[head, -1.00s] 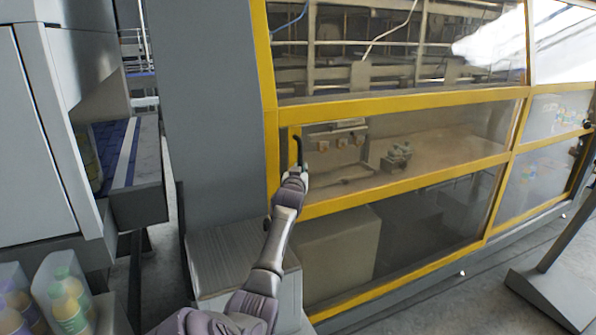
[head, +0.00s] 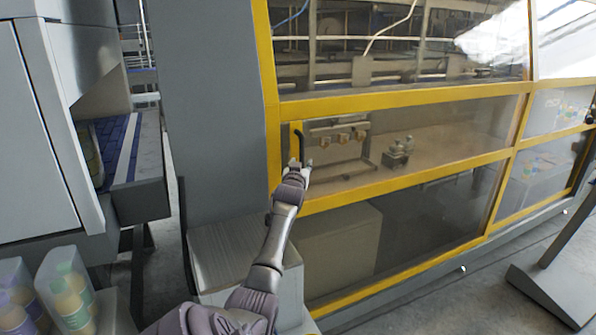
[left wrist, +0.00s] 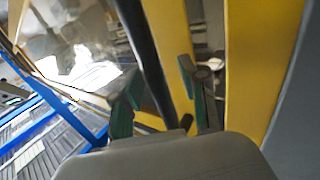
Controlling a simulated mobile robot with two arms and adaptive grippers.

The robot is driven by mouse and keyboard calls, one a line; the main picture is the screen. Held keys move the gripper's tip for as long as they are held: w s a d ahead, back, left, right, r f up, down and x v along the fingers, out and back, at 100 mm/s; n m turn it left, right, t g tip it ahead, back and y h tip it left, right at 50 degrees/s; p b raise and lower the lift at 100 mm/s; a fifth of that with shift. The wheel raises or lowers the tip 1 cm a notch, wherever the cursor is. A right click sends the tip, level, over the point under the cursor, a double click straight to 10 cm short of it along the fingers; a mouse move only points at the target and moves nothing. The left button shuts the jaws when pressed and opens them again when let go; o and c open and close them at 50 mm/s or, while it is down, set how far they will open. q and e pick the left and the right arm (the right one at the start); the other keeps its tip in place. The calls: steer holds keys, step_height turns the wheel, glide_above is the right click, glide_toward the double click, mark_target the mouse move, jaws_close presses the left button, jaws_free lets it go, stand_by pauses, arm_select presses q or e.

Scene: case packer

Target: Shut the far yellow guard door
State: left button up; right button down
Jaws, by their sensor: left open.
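A yellow-framed guard door (head: 400,104) with clear panels stands in front of me in the head view. Its black upright handle (head: 299,145) is on a yellow plate near the door's left edge; it also shows as a dark bar in the left wrist view (left wrist: 146,50). My left gripper (head: 303,168) is at the lower end of the handle. In the left wrist view its fingers (left wrist: 165,92) are open, and the bar runs between them in the picture; contact cannot be told. I cannot tell whether the door is fully shut. My right gripper is out of view.
A grey column (head: 210,100) stands left of the door. A grey box (head: 228,255) is below my left arm. Bottles in a clear case (head: 66,290) are at the lower left. A grey stand (head: 560,275) is on the floor at right.

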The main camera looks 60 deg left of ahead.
arm_select(q)
steer(key=v, duration=1.1)
steer(key=shift+s+d, duration=0.2)
steer(key=shift+s, duration=0.2)
